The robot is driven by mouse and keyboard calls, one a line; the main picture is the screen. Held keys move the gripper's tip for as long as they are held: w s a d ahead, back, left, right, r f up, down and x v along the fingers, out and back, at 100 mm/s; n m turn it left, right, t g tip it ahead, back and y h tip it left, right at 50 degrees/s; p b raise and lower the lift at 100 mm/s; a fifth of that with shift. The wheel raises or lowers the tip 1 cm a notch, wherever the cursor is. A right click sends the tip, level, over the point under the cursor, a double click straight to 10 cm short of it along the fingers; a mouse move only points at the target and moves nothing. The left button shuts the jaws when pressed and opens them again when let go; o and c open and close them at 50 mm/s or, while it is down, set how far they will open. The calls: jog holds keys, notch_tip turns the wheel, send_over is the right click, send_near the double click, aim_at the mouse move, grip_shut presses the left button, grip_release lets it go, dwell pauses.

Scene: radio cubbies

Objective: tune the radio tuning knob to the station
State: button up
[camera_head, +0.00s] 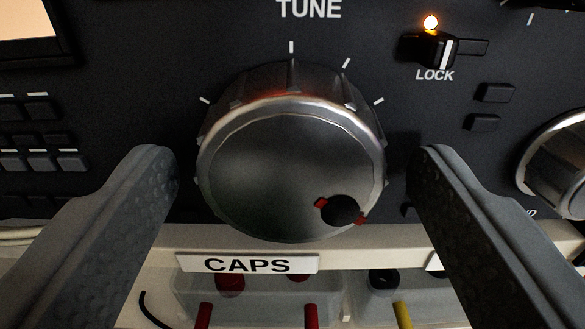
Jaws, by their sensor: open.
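The large silver tuning knob (270,165) sits in the middle of the view on the dark radio panel (150,75), under the word TUNE. A dark round finger dimple with red marks at its edge (342,210) is at the knob face's lower right. My gripper (292,170) is open, with one grey finger to the left of the knob and one to the right. Gaps show between the knob and both fingers. A corner of a lit display (25,20) shows at the top left; no station reading is visible.
A LOCK switch (442,48) with a lit amber lamp (431,22) is at upper right. Another silver knob (562,165) is at the right edge. Small buttons (35,135) are at left. Below runs a shelf edge with a CAPS label (247,264), over bins holding red and yellow items.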

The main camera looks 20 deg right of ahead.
jog(key=c, duration=1)
jog(key=shift+m, duration=0.9)
jog(key=o, duration=1)
jog(key=v, duration=1.7)
jog(key=shift+s, duration=0.2)
jog(key=shift+a, duration=0.1)
